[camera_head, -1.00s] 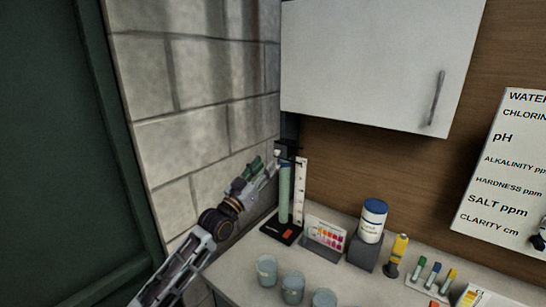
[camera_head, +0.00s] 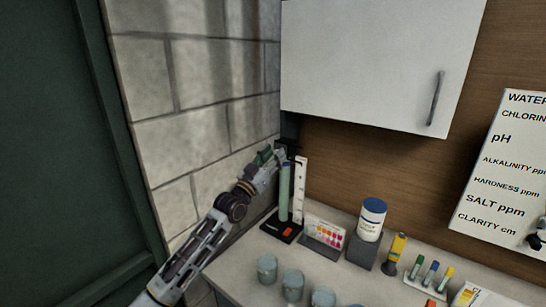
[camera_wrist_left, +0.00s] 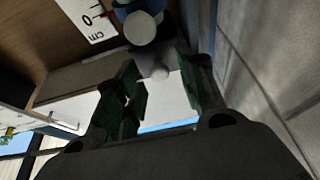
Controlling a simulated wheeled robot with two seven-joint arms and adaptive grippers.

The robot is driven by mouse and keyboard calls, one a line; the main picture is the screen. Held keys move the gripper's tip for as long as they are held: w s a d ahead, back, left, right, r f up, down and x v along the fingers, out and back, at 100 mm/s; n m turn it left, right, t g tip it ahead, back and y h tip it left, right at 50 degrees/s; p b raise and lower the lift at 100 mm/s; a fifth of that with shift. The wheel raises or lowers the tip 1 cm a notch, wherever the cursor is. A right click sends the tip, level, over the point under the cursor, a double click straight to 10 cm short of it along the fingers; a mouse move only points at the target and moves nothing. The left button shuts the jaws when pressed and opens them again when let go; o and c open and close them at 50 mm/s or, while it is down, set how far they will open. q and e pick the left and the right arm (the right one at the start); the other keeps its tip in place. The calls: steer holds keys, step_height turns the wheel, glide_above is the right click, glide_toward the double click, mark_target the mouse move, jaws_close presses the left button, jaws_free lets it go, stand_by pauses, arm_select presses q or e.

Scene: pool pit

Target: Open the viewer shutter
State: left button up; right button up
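The viewer is a tall green tube (camera_head: 284,195) on a black base (camera_head: 281,227), beside a white ruler (camera_head: 300,190), in the head view's middle. Its dark top, where the shutter seems to be, is mostly hidden behind my left gripper (camera_head: 272,154). In the left wrist view my left gripper (camera_wrist_left: 160,92) is open, with green-padded fingers apart. A small pale knob (camera_wrist_left: 158,71) shows between or just beyond the fingertips; I cannot tell if they touch it. A larger round pale end (camera_wrist_left: 140,28) lies farther up. A dark part at the right edge may be my right gripper (camera_head: 537,236).
A block wall (camera_head: 200,125) stands close left of the viewer. A white cabinet (camera_head: 375,65) hangs above. On the counter are cups (camera_head: 293,286), a colour card (camera_head: 324,233), a white jar (camera_head: 372,220) and a yellow bottle (camera_head: 396,252).

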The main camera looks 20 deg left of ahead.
arm_select(q)
jaws_close()
arm_select(e)
steer(key=shift+a, duration=0.3)
arm_select(q)
steer(key=shift+d, duration=0.1)
steer(key=d, duration=0.1)
steer(key=s+d+p, duration=0.1)
steer(key=d, duration=0.1)
steer(key=s+d+p, duration=0.1)
steer(key=d, duration=0.1)
arm_select(e)
steer(key=shift+d+r, duration=0.15)
steer(key=shift+r, duration=0.5)
steer(key=shift+d+r, duration=0.15)
steer(key=shift+r, duration=0.45)
arm_select(q)
steer(key=shift+w, duration=0.1)
jaws_free()
arm_select(e)
steer(key=shift+a, duration=0.15)
